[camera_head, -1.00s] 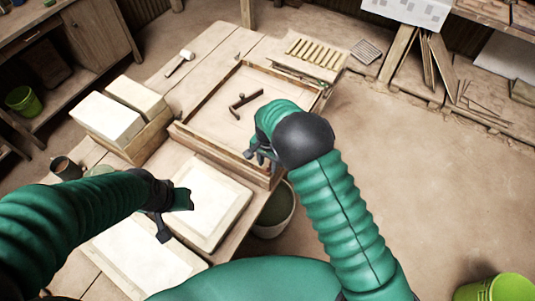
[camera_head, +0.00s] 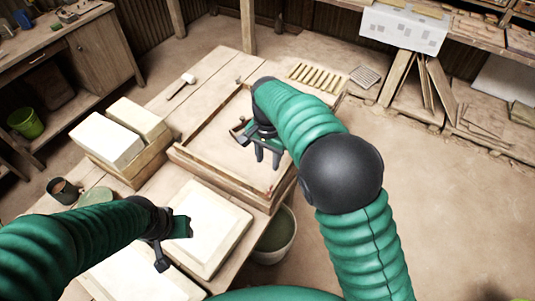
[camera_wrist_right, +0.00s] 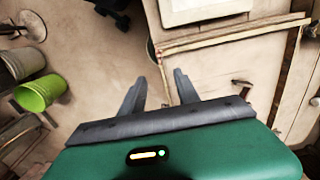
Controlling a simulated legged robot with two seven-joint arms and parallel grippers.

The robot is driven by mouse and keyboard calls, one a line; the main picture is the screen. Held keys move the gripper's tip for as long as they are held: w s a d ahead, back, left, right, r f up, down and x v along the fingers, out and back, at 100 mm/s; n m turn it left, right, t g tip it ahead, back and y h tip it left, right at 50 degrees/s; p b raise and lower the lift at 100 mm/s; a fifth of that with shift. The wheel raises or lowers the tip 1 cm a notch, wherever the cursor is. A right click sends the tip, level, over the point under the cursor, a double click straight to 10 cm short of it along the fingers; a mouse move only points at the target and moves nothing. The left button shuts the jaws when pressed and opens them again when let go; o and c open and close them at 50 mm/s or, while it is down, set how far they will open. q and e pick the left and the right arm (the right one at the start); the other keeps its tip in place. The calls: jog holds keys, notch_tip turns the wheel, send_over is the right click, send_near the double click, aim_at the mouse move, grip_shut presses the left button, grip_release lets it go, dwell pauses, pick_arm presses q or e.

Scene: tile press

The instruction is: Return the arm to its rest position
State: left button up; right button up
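My right arm reaches up and over the wooden tray (camera_head: 212,172), with its elbow bent high. My right gripper (camera_head: 268,163) hangs over the tray's right part, fingers pointing down. In the right wrist view its two fingers (camera_wrist_right: 159,92) are spread with nothing between them. My left gripper (camera_head: 174,246) is over the white slabs at lower left, its fingers apart and empty. A dark bar-shaped tool (camera_head: 238,129) in the tray is partly hidden by my right gripper; part of it shows in the right wrist view (camera_wrist_right: 243,88).
Framed white slab (camera_head: 207,222) and white blocks (camera_head: 107,140) occupy the table's left side. A mallet (camera_head: 187,80) and slatted rack (camera_head: 314,78) lie toward the back. A bucket (camera_head: 278,238) stands beside the table. Floor at right is open.

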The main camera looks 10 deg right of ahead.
jog(key=s+d+f+n+t, duration=0.1)
jog(key=s+d+n, duration=0.2)
jog(key=s+d, duration=0.4)
jog(key=s+d+f+n+t, duration=0.1)
jog(key=s+d+f+n, duration=0.1)
jog(key=s+d+n, duration=0.2)
jog(key=s+d, duration=0.3)
jog(key=s, duration=0.4)
jog(key=shift+s+f+t, duration=0.15)
jog(key=shift+s+t, duration=0.1)
jog(key=shift+t, duration=0.05)
jog(key=shift+s+d, duration=0.1)
jog(key=shift+d, duration=0.05)
jog(key=shift+d, duration=0.3)
jog(key=shift+a, duration=0.15)
dwell(0.3)
